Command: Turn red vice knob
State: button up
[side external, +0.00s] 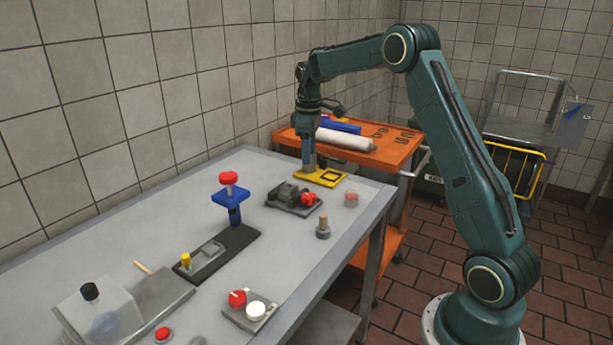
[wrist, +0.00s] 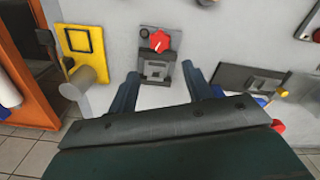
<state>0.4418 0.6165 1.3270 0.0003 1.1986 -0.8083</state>
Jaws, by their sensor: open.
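The vice (side external: 288,192) is a small dark grey block on a flat base on the grey table. Its red knob (side external: 309,199) is on the side facing the table's front edge. In the wrist view the vice (wrist: 155,70) lies between my fingers, with the lobed red knob (wrist: 160,40) beyond the fingertips. My gripper (side external: 309,168) is open and empty, pointing down beside the yellow plate, behind the vice. The wrist view shows my gripper (wrist: 160,70) with its two fingers spread apart. I cannot tell its exact height above the table.
A yellow plate (side external: 336,181) lies at the table's far end, next to an orange cart (side external: 403,152). A clear cup (side external: 351,198) and a peg on a grey base (side external: 323,229) stand near the vice. A blue stand with a red top (side external: 229,196) rises to the left.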

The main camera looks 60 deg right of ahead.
aim_at(309, 195)
notch_tip(309, 195, down, 13)
jog(key=shift+f, duration=0.15)
dwell(0.5)
jog(key=c, duration=0.7)
